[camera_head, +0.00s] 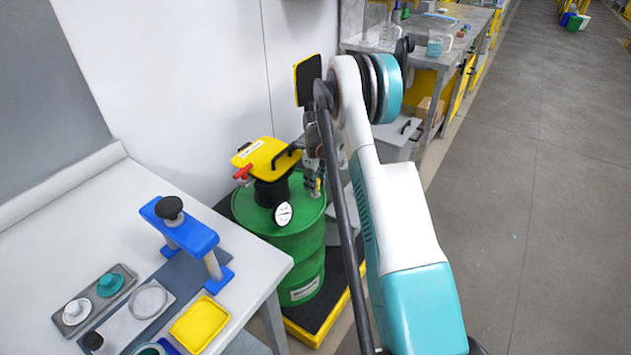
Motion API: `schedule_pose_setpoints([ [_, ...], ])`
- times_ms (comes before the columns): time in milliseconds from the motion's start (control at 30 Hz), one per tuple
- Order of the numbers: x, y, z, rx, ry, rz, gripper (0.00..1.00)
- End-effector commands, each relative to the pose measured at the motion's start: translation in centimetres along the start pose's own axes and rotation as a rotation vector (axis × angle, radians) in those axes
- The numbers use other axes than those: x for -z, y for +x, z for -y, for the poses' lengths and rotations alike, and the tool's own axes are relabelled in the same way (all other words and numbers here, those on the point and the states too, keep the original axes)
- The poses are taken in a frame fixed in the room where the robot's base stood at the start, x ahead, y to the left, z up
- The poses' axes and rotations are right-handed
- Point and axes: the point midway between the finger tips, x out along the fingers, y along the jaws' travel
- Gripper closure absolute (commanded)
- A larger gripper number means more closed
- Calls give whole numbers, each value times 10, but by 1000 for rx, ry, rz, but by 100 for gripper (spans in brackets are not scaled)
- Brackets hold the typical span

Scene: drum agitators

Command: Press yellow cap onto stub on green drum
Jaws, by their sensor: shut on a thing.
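The stub is also hidden there, so I cannot tell whether cap and stub touch. A yellow-topped agitator unit (265,157) with a black handle and a red lever sits on the drum, left of my gripper.
The drum stands on a black, yellow-edged platform (305,336). A white table (75,215) at left holds a blue press (190,231), a yellow tray (200,325) and a grey tray with a white cap (76,311) and a teal cap (110,284).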

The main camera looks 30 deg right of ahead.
Motion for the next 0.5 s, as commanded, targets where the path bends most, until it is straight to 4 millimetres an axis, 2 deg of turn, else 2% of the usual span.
schedule_pose_setpoints([
  [33,10,18,-5,-5,-10,-28,80],
  [433,10,20,-5,-5,-10,-28,80],
  [467,10,20,-5,-5,-10,-28,64],
  [500,10,20,-5,-5,-10,-28,55],
])
